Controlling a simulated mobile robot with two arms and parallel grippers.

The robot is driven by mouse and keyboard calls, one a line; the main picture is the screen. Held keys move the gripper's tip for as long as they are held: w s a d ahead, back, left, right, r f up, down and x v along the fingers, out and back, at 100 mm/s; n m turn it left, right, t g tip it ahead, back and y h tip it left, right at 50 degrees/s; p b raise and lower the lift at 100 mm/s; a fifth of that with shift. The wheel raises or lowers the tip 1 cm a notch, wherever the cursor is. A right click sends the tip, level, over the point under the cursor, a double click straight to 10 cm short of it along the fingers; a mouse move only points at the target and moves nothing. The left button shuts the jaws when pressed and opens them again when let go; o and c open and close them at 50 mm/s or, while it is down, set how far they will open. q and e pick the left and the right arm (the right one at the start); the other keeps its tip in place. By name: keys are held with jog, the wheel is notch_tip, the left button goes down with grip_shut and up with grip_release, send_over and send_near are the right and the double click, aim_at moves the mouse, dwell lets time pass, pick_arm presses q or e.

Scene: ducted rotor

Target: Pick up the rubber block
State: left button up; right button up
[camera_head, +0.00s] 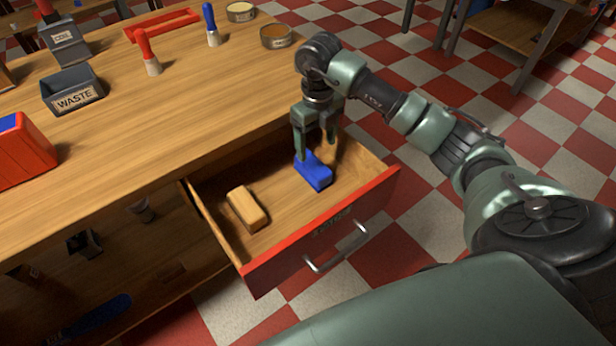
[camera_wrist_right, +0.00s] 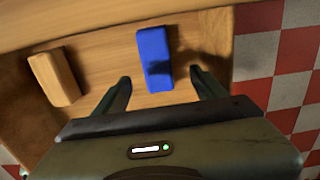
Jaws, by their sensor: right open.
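A blue block (camera_head: 313,171) lies in the open drawer (camera_head: 215,222) near its right end. A tan, wood-coloured block (camera_head: 247,208) lies to its left in the same drawer. No label shows which one is the rubber block. My right gripper (camera_head: 315,146) points down over the blue block, open and empty. In the right wrist view the blue block (camera_wrist_right: 154,58) lies between and a little beyond the open fingertips (camera_wrist_right: 161,76), and the tan block (camera_wrist_right: 54,77) is off to the left. My left gripper is out of view.
The drawer's red front (camera_head: 320,230) with its metal handle (camera_head: 337,248) and its side walls surround the blocks. On the workbench (camera_head: 165,140) stand a WASTE bin (camera_head: 72,90), a red box (camera_head: 22,150), red and blue handled tools and round tins (camera_head: 276,36).

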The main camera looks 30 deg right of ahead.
aim_at(313, 163)
jog(key=shift+f, duration=0.7)
jog(key=f, duration=0.5)
jog(key=shift+w+a+f+b, duration=0.2)
jog(key=shift+a+f+b, duration=0.05)
jog(key=shift+a+b, duration=0.05)
jog(key=shift+f, duration=0.55)
grip_shut()
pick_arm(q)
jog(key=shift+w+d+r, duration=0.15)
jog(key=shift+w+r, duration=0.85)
pick_arm(e)
jog(key=shift+r, duration=0.15)
